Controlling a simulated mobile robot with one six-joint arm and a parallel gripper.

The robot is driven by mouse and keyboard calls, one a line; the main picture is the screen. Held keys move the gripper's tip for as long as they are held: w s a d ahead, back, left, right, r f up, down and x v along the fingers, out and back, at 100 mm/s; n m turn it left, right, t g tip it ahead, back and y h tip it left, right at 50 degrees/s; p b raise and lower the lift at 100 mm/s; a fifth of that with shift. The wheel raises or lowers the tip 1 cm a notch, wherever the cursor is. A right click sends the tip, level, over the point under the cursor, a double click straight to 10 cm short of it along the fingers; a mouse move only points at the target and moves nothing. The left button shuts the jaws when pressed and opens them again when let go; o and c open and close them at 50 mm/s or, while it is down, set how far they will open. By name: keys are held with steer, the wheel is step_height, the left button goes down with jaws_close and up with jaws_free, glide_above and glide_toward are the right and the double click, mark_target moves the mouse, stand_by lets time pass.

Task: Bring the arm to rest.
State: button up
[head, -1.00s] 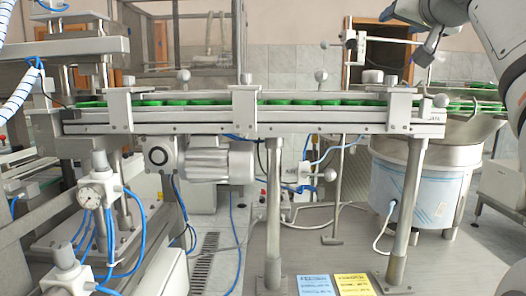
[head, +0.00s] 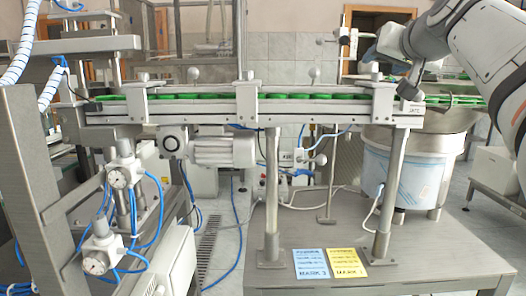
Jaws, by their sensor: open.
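My arm comes in from the upper right in the head view. My gripper (head: 410,87) hangs at its end, pointing down, by the right end of the conveyor (head: 215,114). It looks small at this distance. I see nothing held in the open jaws. I cannot tell whether the gripper touches the conveyor's end or is only in front of it or above it. A row of green caps (head: 275,96) lies along the conveyor's channel.
A feeder bowl (head: 452,115) with more green caps stands at the right, partly behind my arm. A blue card (head: 311,263) and a yellow card (head: 347,262) lie on the metal table (head: 420,250). Gauges (head: 121,177) and blue hoses stand at the left.

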steer(key=s+a+f+n+g+p, duration=0.1)
steer(key=s+a+f+g+p, duration=0.3)
steer(key=f, duration=0.4)
steer(key=s+a+f+g+p, duration=0.25)
steer(key=s+f, duration=0.25)
steer(key=f, duration=0.4)
steer(key=s+a+f+n+g+p, duration=0.1)
steer(key=s+a+f+g+p, duration=0.2)
steer(key=s+f+p, duration=0.35)
steer(key=s+f+n+g, duration=0.1)
steer(key=s+f+g, duration=0.2)
steer(key=s+f, duration=0.5)
steer(key=shift+s+f+h+p, duration=0.3)
steer(key=shift+f+p, duration=0.15)
steer(key=shift+f, duration=0.5)
steer(key=shift+w, duration=0.1)
